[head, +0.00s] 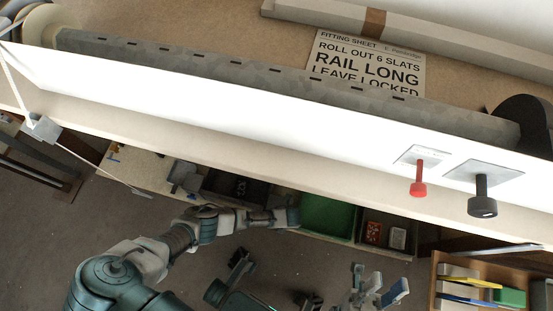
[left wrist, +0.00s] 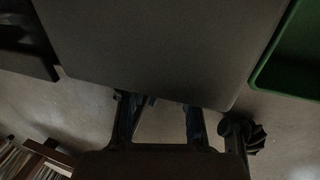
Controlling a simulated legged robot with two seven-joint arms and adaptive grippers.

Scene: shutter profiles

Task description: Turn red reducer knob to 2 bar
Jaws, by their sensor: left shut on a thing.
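The red reducer knob (head: 418,186) sticks out from a small plate on the white panel, right of centre in the head view. The plate's marks are too small to read. My right gripper (head: 378,284) is below the knob in the picture, apart from it, with its fingers spread and nothing visible between them. My left gripper (left wrist: 160,118) shows in the left wrist view, its two dark fingers reaching to the edge of a dark grey flat thing (left wrist: 150,45). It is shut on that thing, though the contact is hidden. In the head view its fingers cannot be made out.
A black knob (head: 482,190) on its own plate stands right of the red one. Below the panel are a green bin (head: 328,215), a dark bin (head: 235,188) and a bin with red boxes (head: 398,238). A wooden shelf (head: 440,268) holds coloured things at lower right.

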